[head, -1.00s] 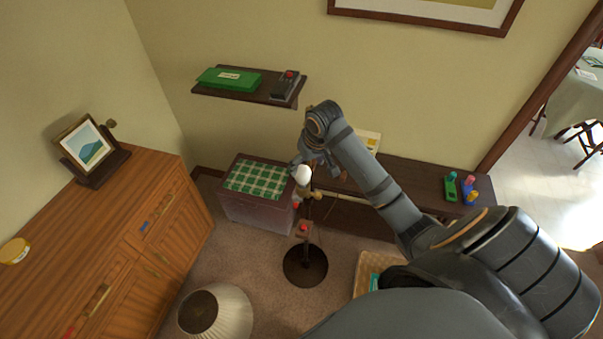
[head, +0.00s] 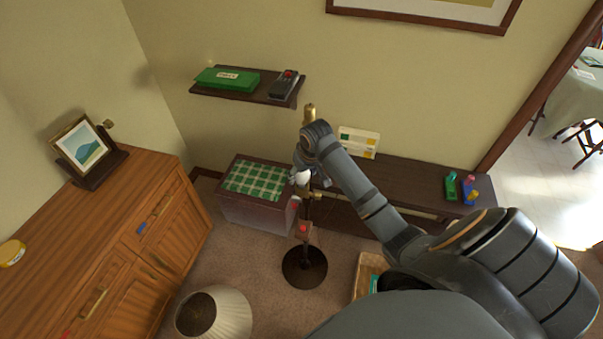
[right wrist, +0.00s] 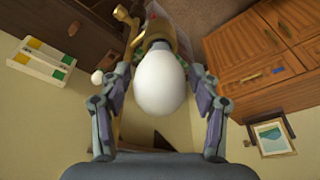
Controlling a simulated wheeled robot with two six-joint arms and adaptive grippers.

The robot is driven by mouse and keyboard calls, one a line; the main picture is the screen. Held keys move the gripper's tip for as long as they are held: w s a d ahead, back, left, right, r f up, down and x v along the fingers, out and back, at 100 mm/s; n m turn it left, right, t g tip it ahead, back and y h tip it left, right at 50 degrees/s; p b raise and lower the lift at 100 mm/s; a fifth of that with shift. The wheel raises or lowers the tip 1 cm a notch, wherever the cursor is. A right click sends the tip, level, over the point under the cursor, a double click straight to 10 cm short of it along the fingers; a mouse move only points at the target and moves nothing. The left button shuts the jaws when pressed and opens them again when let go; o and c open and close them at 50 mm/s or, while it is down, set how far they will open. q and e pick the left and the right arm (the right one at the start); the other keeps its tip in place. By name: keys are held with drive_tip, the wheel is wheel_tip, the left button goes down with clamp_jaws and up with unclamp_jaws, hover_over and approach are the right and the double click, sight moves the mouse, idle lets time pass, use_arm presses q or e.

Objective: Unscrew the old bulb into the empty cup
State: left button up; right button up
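A white bulb (right wrist: 161,82) sits below a brass socket (right wrist: 157,35) in the right wrist view. My right gripper (right wrist: 161,75) has one finger on each side of the bulb. The fingers look spread, with no clear grip on the glass. In the head view my right gripper (head: 304,165) is at the standing lamp, whose dark round base (head: 305,267) rests on the carpet. A white bulb (head: 302,177) shows just below the gripper, partly hidden by it. I cannot make out an empty cup. My left gripper is not in view.
A lampshade (head: 228,314) stands on the floor. A dark bench (head: 415,183) holds a white box (head: 358,142) and small coloured items. A checkered-top chest (head: 255,182) is behind the lamp. A wooden cabinet (head: 110,250) is at left. A shelf (head: 250,93) is above.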

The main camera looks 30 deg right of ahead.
drive_tip(key=c, duration=0.7)
drive_tip(key=o, duration=1.2)
drive_tip(key=shift+c, duration=0.2)
